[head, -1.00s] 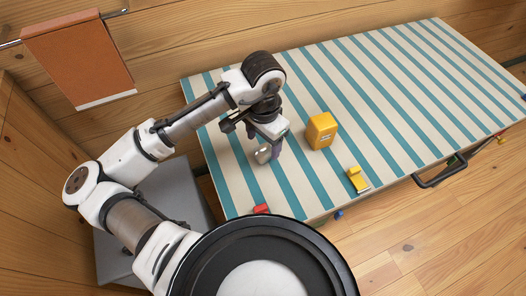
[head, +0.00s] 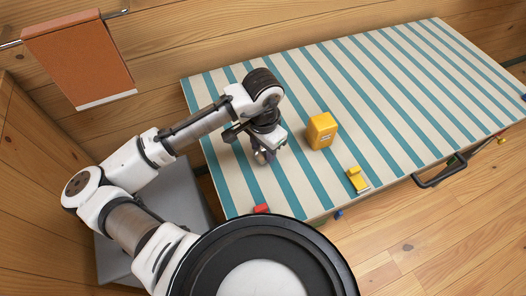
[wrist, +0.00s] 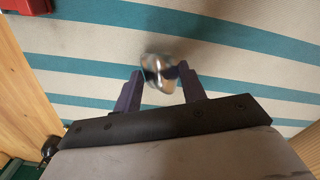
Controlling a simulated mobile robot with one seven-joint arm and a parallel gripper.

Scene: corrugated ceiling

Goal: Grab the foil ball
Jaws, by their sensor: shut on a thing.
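The foil ball (wrist: 159,72) is a shiny silver, crumpled lump. In the wrist view it sits between the tips of my gripper (wrist: 157,88), whose purple fingers are shut on it. In the head view my gripper (head: 264,156) points down at the near left part of the striped tabletop, and the foil ball is mostly hidden by it there. I cannot tell whether the ball touches the tabletop.
The striped teal and cream tabletop (head: 400,90) holds a yellow box (head: 321,130) just right of my gripper. A small yellow thing (head: 357,179) and a red piece (head: 261,209) lie near the front edge. The right of the top is clear.

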